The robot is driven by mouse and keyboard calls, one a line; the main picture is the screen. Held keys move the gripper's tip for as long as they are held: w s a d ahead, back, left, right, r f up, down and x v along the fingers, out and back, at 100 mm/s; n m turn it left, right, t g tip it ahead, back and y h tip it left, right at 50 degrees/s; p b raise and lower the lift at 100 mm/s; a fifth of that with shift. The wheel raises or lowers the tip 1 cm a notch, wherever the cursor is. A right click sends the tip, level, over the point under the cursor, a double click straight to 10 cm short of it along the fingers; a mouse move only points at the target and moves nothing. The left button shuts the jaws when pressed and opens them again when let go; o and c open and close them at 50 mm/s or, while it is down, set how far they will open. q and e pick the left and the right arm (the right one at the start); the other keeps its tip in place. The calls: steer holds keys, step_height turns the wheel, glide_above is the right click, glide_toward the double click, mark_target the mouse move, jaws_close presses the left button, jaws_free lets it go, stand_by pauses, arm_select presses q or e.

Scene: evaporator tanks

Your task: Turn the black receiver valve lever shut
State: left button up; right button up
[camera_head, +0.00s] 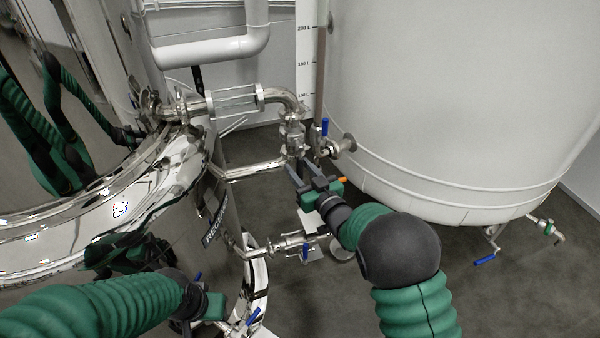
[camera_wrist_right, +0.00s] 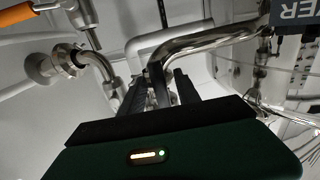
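My right gripper (camera_head: 297,168) reaches up to the vertical steel valve piece (camera_head: 292,135) under the sight-glass pipe. In the right wrist view my right gripper (camera_wrist_right: 158,85) has its two fingers apart, with narrow dark and metal parts showing between them. I cannot tell whether they touch the fingers. I cannot make out the black receiver valve lever clearly; the fingers and valve parts overlap there. The steel receiver tank (camera_head: 226,222) bears a "RECEIVER" label. My left gripper (camera_head: 205,305) is low at left; its fingers are not clear.
A blue-handled valve (camera_head: 325,127) stands right of the steel piece, close to the big white tank (camera_head: 450,90). An orange handle (camera_wrist_right: 20,12) shows in the right wrist view. Another blue-handled valve (camera_head: 305,252) is below my right gripper. Bare floor (camera_head: 500,290) lies at right.

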jaws_close()
stand_by(1.4)
